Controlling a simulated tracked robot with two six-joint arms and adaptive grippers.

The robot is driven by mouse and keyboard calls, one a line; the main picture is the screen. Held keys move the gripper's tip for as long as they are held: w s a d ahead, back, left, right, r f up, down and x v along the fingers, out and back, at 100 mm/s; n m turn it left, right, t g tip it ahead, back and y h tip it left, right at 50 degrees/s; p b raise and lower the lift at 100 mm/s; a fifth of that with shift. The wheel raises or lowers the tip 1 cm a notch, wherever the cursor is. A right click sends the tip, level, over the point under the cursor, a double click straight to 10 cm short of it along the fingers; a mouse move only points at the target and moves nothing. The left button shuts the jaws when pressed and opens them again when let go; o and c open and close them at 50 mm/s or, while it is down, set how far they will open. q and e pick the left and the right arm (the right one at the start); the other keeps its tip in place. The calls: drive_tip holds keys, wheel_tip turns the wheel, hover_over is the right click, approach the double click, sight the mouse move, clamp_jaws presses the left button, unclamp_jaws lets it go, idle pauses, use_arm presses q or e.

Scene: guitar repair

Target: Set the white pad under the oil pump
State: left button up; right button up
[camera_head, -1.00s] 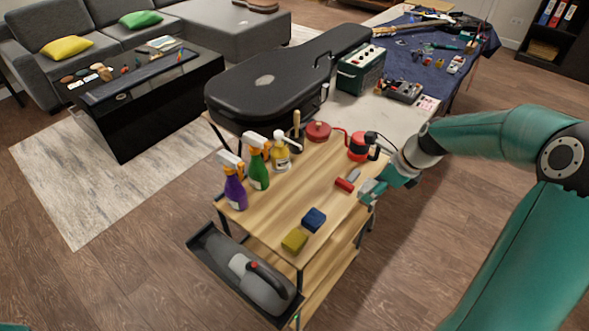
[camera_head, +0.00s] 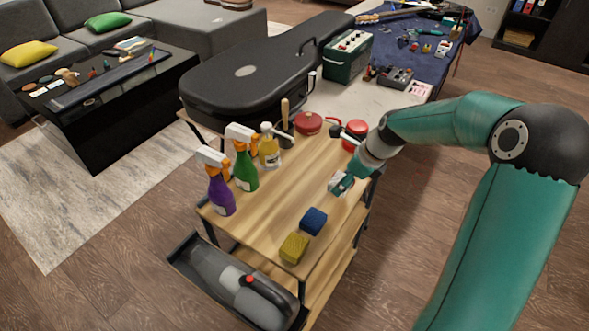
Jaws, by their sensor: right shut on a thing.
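My right gripper (camera_head: 340,183) is low over the right side of the cart top, in front of the can. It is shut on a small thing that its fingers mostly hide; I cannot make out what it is. I cannot pick out a white pad for sure. My left gripper is not in view.
Spray bottles, purple (camera_head: 220,185) and green (camera_head: 244,165), stand at the cart's left with a yellow bottle (camera_head: 269,150). Blue (camera_head: 313,221) and yellow (camera_head: 294,247) sponges lie at the front. The middle of the cart top is clear.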

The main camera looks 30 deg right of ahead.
drive_tip(key=p, duration=0.2)
hover_over(292, 173)
drive_tip(key=s, duration=0.2)
drive_tip(key=shift+w+d, duration=0.15)
drive_tip(key=shift+d, duration=0.1)
drive_tip(key=shift+w+a+f, duration=0.1)
drive_tip(key=shift+w+f, duration=0.05)
drive_tip(key=shift+f, duration=0.15)
wheel_tip(292, 173, down, 3)
drive_tip(key=shift+r, duration=0.1)
drive_tip(key=o, duration=0.9)
drive_tip(key=shift+o, duration=0.2)
